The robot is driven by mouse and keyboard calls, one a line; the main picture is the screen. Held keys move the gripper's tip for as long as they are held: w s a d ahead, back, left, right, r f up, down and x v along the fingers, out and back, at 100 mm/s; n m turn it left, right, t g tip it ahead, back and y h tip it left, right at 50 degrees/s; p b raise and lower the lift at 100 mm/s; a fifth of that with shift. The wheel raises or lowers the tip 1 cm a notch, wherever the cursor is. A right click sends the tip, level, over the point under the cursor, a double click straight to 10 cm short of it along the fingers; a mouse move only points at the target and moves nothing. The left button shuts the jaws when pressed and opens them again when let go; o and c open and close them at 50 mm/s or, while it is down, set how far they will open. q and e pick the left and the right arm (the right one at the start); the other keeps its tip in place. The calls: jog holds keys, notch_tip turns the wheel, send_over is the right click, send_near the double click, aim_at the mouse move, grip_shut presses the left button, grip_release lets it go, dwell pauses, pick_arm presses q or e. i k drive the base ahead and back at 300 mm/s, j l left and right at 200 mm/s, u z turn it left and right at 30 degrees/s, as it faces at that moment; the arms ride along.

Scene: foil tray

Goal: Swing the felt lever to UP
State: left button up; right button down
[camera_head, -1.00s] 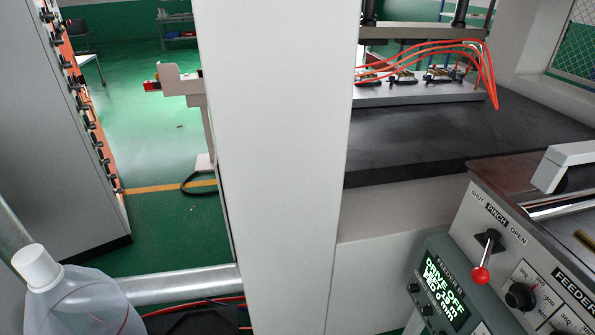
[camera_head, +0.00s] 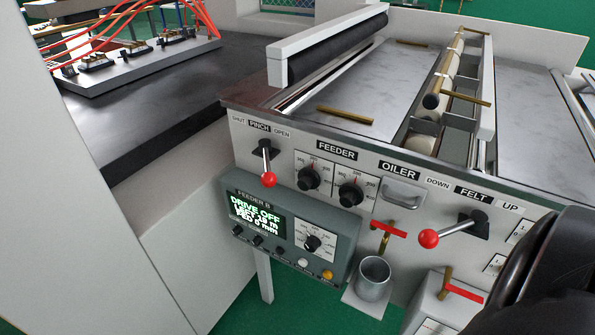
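The felt lever (camera_head: 455,230) is on the right part of the grey control panel in the head view. It has a metal rod, a black pivot and a red ball knob (camera_head: 428,239). The rod points left and slightly down from the pivot, so the knob is on the DOWN side. The DOWN label (camera_head: 438,182) is at upper left of the pivot, the FELT label (camera_head: 474,190) above it, and the UP label (camera_head: 510,205) at upper right. Neither gripper is in view.
The pinch lever (camera_head: 267,168), feeder knobs and feeder display box (camera_head: 258,217) are to the left. A metal cup (camera_head: 374,278) and red-handled valves (camera_head: 388,228) sit below the oiler. A dark shape close to the camera, perhaps my arm, covers the lower right.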

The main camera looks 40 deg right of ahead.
aim_at(429, 239)
jog(key=z, duration=1.05)
